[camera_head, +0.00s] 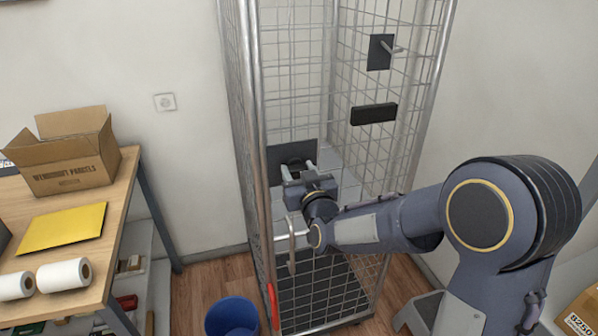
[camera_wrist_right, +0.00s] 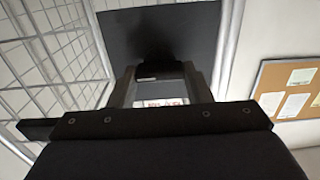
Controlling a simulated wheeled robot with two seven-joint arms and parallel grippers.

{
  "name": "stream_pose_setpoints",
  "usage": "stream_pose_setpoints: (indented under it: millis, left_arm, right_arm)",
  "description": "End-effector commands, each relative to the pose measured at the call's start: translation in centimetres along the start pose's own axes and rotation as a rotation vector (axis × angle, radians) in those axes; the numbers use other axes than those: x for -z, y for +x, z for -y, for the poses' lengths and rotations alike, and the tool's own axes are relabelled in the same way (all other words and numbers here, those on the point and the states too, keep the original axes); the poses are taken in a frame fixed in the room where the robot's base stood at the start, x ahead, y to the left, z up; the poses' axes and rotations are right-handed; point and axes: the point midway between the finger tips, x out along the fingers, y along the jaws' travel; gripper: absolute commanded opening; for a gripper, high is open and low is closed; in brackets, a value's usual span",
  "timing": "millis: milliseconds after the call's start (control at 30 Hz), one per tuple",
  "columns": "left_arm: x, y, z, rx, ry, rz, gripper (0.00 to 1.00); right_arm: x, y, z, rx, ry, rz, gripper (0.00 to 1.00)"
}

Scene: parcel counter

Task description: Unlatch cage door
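The wire-mesh cage (camera_head: 292,50) stands in the middle of the head view with thick metal posts. A dark plate (camera_head: 277,156) sits on its mesh at mid height; it fills the upper middle of the right wrist view (camera_wrist_right: 205,30). My right gripper (camera_head: 298,170) is in front of this plate. Its two fingers stand apart on either side of a dark, shadowed spot on the plate in the wrist view (camera_wrist_right: 162,78). I cannot tell whether they touch a latch part there. My left gripper is out of view.
A second dark plate with a metal lever (camera_head: 380,52) and a black block (camera_head: 373,113) are higher on the cage. A blue bin (camera_head: 232,316) stands on the floor at front left. A wooden table (camera_head: 122,190) with an open carton (camera_head: 68,160) is at left.

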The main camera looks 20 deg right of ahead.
Motion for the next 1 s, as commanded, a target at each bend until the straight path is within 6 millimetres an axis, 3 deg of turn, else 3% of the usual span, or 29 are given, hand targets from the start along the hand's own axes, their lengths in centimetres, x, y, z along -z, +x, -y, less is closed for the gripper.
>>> stream_pose_setpoints:
  millis: [100,467,1000]
  left_arm:
    - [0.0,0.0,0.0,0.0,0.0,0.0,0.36]
    - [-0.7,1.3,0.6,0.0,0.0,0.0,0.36]
    - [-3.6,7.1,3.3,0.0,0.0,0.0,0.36]
  right_arm:
    - [0.0,0.0,0.0,0.0,0.0,0.0,0.22]
    - [-0.3,0.0,0.0,0.0,0.07,-0.003,0.22]
    - [-0.6,0.0,-0.2,0.001,0.52,-0.004,0.22]
